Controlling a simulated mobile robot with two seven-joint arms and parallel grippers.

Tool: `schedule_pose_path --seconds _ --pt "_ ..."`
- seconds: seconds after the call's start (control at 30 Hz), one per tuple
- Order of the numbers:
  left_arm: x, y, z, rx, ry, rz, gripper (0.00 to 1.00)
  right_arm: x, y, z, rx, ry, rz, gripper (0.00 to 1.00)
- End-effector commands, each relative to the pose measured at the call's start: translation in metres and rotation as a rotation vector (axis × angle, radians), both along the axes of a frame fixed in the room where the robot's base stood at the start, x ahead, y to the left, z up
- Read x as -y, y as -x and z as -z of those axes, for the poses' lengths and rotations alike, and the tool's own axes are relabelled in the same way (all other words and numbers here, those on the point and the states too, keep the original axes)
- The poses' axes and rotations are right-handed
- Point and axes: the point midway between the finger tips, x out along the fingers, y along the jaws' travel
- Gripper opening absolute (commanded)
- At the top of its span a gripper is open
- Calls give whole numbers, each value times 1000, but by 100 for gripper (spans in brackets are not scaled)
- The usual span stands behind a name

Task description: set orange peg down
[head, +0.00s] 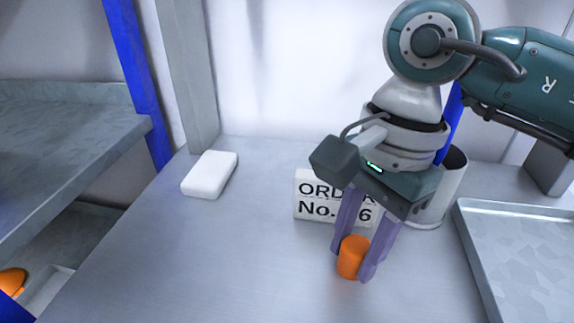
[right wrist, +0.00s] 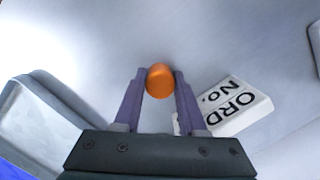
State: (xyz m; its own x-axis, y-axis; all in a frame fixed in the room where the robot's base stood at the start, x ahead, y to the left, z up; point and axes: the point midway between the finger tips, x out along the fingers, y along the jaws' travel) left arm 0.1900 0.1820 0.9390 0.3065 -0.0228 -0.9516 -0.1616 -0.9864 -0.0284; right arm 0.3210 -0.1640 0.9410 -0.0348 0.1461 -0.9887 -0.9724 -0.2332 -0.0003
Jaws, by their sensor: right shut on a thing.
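The orange peg (head: 352,257) is a short upright cylinder between the purple fingers of my right gripper (head: 354,265). The right gripper is shut on it, fingers pointing down, low over the grey table (head: 240,270). I cannot tell whether the peg's bottom touches the table. In the right wrist view the peg's round end (right wrist: 160,82) shows between the two fingertips. My left gripper is not in view.
A white sign reading "ORDER No." (head: 312,208) stands just behind the fingers, partly hidden. A pale cylindrical container (head: 452,185) is behind the gripper. A grey tray (head: 470,214) lies at right, a white block (head: 209,175) at back left. The front-left tabletop is clear.

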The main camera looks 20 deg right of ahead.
Motion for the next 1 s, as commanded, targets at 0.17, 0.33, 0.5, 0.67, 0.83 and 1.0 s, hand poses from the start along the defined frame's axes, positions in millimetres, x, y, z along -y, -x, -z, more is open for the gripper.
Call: schedule_pose_path --seconds 0.17,0.33,0.5,0.67,0.83,1.0 --pt "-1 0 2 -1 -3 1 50 0 0 2 0 0 0 53" --pt "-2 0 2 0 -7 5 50 0 0 2 0 0 0 70" --pt "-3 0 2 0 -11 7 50 0 0 2 0 0 0 70" --pt "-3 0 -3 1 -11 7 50 0 0 -5 1 -1 0 70" --pt "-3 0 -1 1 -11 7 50 5 -3 -34 7 1 -1 70" --pt "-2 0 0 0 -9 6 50 11 -4 -73 8 1 0 70"
